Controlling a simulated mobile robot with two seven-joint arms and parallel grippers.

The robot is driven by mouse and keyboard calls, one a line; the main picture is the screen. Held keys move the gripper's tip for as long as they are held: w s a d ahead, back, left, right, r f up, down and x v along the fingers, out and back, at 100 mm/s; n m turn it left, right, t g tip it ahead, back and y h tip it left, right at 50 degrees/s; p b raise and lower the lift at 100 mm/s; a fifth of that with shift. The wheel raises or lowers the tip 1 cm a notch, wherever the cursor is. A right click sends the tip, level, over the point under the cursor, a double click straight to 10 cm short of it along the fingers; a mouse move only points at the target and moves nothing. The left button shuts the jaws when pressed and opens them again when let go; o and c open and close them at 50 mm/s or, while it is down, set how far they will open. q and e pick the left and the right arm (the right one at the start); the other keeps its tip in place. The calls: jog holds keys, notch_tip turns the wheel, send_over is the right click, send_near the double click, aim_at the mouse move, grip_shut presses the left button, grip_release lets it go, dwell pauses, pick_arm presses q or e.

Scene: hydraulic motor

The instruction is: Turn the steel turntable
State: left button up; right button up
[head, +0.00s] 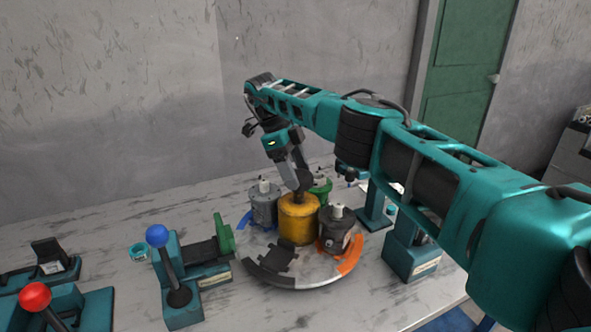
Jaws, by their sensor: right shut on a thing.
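The steel turntable (316,275) is a round plate on the table, with blue, orange and dark segments on its rim. A yellow cylinder (298,222) stands on it near the middle. A grey motor (264,205) stands at its left and a dark motor (338,232) at its right. A green part (320,190) stands behind, partly hidden. My right gripper (300,190) points down and is shut at the top of the yellow cylinder, seemingly on its short stem; the fingertips' contact is hard to see. My left gripper is not in view.
A teal lever stand with a blue ball (157,235) is left of the turntable, and one with a red ball (34,296) stands at the front left. Teal fixtures (411,255) stand to the right. Bare table (104,212) lies at the back left, before a grey wall.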

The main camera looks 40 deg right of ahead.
jog(key=shift+m, duration=0.5)
dwell(0.3)
jog(key=o, duration=1.5)
